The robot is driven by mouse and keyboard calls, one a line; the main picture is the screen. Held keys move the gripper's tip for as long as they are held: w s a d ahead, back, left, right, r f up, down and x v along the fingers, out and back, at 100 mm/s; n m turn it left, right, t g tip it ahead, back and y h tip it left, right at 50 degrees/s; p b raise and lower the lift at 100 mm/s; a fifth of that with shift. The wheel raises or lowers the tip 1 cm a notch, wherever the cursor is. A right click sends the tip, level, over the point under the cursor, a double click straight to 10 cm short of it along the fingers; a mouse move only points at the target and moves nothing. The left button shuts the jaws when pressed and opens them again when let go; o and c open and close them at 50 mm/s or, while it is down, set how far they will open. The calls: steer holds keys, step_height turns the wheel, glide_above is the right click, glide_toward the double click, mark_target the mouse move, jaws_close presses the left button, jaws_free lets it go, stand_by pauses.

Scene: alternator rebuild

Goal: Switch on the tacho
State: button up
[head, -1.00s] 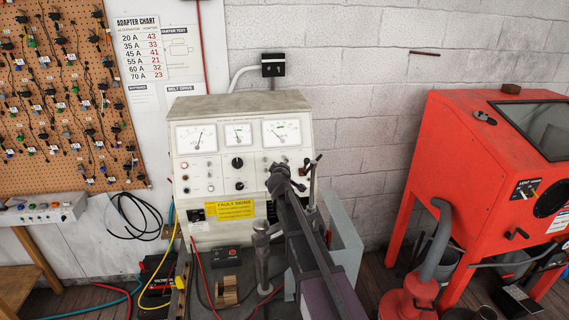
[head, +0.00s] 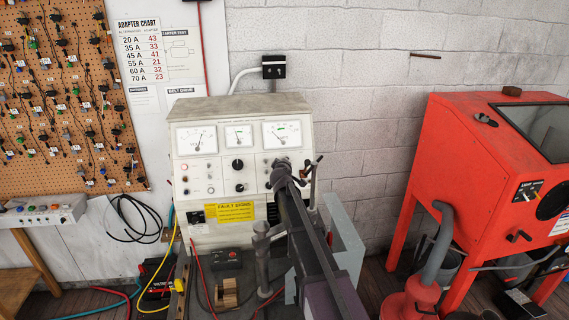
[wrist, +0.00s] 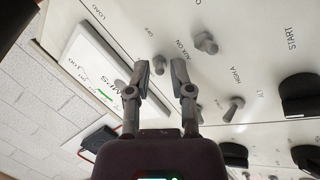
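The test bench panel (head: 222,168) is a cream cabinet with three dial meters, knobs and small switches. My gripper (wrist: 160,68) is open close to the panel, its two fingers spread apart. A small metal toggle (wrist: 158,64) shows between the fingertips, near lettering reading OFF and AUX ON; I cannot tell whether either finger touches it. Two more toggles show, one above right (wrist: 205,43) and one to the right (wrist: 234,107). I cannot read clearly which one is the tacho switch. In the head view, my arm hides the right side of the panel.
Black knobs (wrist: 300,94) are at the right of the wrist view. A meter (wrist: 95,75) is at its left.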

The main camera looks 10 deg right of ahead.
jaws_close()
steer(key=shift+r+g+p, duration=0.35)
steer(key=shift+g+p, duration=0.25)
steer(key=shift+p, duration=0.7)
steer(key=g+p, duration=0.1)
steer(key=p, duration=0.1)
steer(key=g+p, duration=0.1)
steer(key=p, duration=0.1)
steer(key=r+g+p, duration=0.1)
steer(key=p, duration=0.1)
steer(key=shift+w+n+g+y, duration=0.3)
steer(key=shift+n, duration=0.1)
steer(key=g+p, duration=0.2)
steer(key=p, duration=0.1)
steer(key=g+p, duration=0.1)
steer(key=shift+w+r, duration=0.3)
steer(key=shift+w, duration=0.05)
steer(key=shift+w+n+g+p, duration=0.1)
steer(key=shift+n+g+p, duration=0.2)
steer(key=shift+g+p, duration=0.85)
